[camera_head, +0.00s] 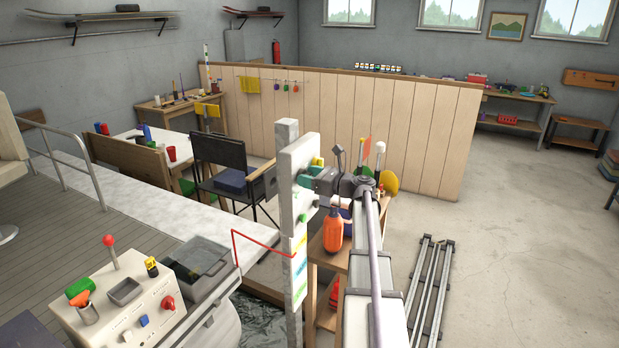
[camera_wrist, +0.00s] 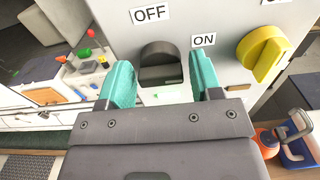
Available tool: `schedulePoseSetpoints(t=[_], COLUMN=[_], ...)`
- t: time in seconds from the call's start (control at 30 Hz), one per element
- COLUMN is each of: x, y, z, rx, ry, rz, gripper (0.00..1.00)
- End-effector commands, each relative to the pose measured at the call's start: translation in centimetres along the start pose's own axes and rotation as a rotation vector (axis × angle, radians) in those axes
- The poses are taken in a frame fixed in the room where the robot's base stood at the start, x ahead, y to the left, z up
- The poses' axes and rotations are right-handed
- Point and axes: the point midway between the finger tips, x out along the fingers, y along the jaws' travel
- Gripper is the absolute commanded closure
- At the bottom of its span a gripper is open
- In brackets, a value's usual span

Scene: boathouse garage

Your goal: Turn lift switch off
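A dark rotary knob (camera_wrist: 161,55) sits on a pale upright panel (camera_wrist: 110,20). An OFF label (camera_wrist: 150,13) is above and left of it, and an ON label (camera_wrist: 204,40) is to its right. No label naming the lift is readable. My gripper (camera_wrist: 162,72) is open, its two teal fingers on either side of the knob's lower part with visible gaps; contact is not seen. In the head view my gripper (camera_head: 312,172) is at the white panel (camera_head: 298,150), where the knob is hidden.
A yellow knob (camera_wrist: 262,52) is close right of my fingers on the same panel. A red bar (camera_head: 235,248) juts left from the post below. A control console (camera_head: 125,300) stands at lower left, and an orange bottle (camera_head: 333,230) stands beneath my arm.

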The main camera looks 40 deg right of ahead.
Motion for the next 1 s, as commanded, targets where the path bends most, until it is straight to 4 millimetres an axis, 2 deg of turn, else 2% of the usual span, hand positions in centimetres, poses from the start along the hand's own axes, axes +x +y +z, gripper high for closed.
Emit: schedulePoseSetpoints(t=[0.03,0.4,0.77,1.0], x=[-0.01,-0.02,-0.02,-0.02], y=[0.0,0.0,0.03,0.09], z=[0.0,0.0,-0.01,-0.02], rx=[0.0,0.0,-0.059,-0.209], ry=[0.0,0.0,0.0,0.0], rz=[0.0,0.0,0.0,0.001], gripper=[0.46,0.79,0.79,0.79])
